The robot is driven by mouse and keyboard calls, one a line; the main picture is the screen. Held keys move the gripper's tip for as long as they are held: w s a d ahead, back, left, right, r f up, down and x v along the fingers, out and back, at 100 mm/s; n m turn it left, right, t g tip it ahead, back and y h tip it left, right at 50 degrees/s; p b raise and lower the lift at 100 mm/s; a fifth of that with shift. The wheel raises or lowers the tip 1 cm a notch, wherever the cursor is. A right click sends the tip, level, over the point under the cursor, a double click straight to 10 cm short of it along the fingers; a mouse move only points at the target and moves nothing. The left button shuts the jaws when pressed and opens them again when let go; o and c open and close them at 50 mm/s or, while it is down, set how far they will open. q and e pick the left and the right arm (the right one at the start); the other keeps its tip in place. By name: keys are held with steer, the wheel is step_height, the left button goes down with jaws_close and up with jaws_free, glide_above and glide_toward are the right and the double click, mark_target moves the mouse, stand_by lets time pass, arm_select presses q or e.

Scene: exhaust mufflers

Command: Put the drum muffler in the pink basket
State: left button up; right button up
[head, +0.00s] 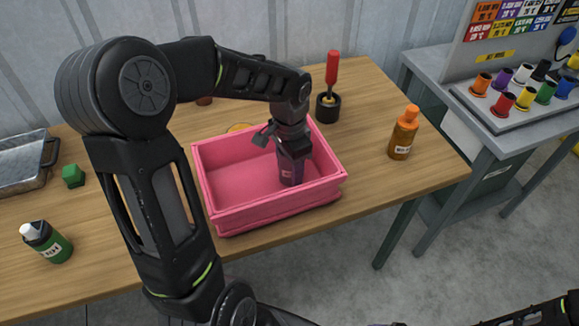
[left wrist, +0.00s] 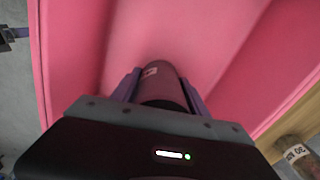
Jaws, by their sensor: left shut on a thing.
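The pink basket (head: 235,185) stands on the wooden table near its front edge. My left gripper (head: 291,165) points down inside the basket's right half. It is shut on the drum muffler (head: 290,178), a dark purplish cylinder with a small pale label, held roughly upright. In the left wrist view the muffler (left wrist: 163,82) sits between the two purple fingers, with pink basket walls (left wrist: 250,90) around it. I cannot tell whether its lower end touches the basket floor. My right gripper is not in view.
An orange bottle (head: 403,133) stands right of the basket. A red-handled tool in a black holder (head: 328,105) is behind it. A green bottle (head: 48,242), green block (head: 73,175) and metal tray (head: 22,165) are left. A grey bench (head: 480,130) stands right.

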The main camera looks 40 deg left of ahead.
arm_select(q)
steer(key=o, duration=1.5)
step_height(320, 180, up, 12)
steer(key=shift+r, duration=0.15)
